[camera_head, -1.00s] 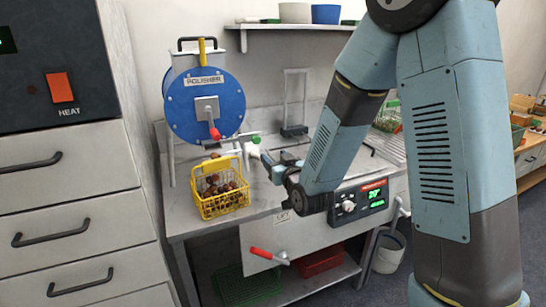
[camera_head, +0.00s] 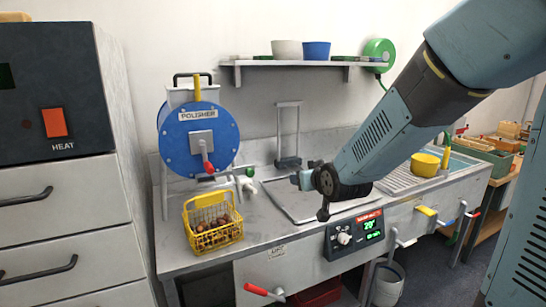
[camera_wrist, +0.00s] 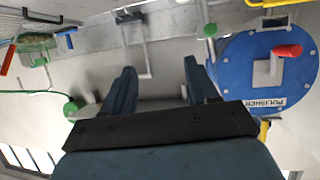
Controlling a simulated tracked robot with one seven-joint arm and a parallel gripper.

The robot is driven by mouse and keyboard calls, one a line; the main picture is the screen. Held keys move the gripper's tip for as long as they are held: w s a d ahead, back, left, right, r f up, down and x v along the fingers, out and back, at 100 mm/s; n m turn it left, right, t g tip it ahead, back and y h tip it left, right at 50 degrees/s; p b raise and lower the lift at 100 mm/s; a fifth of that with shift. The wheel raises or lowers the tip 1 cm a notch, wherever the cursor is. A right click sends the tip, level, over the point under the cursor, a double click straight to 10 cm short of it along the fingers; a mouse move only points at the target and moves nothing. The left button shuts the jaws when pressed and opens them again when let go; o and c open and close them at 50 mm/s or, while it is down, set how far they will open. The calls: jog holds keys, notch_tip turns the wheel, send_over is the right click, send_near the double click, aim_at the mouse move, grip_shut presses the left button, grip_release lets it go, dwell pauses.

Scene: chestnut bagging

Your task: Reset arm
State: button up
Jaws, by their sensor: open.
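My gripper (camera_wrist: 160,80) is open and empty in the wrist view, with its two blue-grey fingers spread apart and nothing between them. In the head view my gripper (camera_head: 300,178) is small and partly hidden by my wrist, above the counter and to the right of the yellow basket. The yellow basket (camera_head: 213,232) holds brown chestnuts and stands upright on the counter, apart from my gripper.
The blue polisher (camera_head: 198,137) stands behind the basket; it also shows in the wrist view (camera_wrist: 240,75). A shelf (camera_head: 305,62) holds pots above. A yellow pot (camera_head: 425,165) sits at the right.

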aim_at(251, 173)
jog(key=s+d+r+m+g+h, duration=0.1)
jog(key=s+d+r+g, duration=0.2)
jog(key=s+d, duration=0.4)
jog(key=s+d+r+m+g+h, duration=0.2)
jog(key=s+d, duration=0.5)
jog(key=s, duration=1.2)
jog(key=shift+s+d+r+m+g+h, duration=0.2)
jog(key=shift+s+r+m+g+h, duration=0.15)
jog(key=shift+r+g, duration=0.55)
jog(key=shift+f, duration=0.2)
dwell(1.1)
jog(key=w+a+f+n+t+y, duration=0.1)
jog(key=w+a+f+t, duration=0.3)
jog(key=w, duration=0.8)
jog(key=w+a+f+n+t+y, duration=0.1)
jog(key=w+a+y, duration=0.1)
jog(key=w+a, duration=0.65)
jog(key=w+a+f+n+t+y, duration=0.2)
jog(key=w+a+f+t, duration=0.15)
jog(key=w+a, duration=0.2)
jog(key=w+a+f+n+t+y, duration=0.1)
jog(key=w+a+f+t+y, duration=0.2)
jog(key=a, duration=0.4)
jog(key=shift+g, duration=0.55)
jog(key=x, duration=0.4)
jog(key=f+x, duration=0.1)
jog(key=x, duration=0.9)
jog(key=shift+w+d+f, duration=0.15)
jog(key=shift+w, duration=0.15)
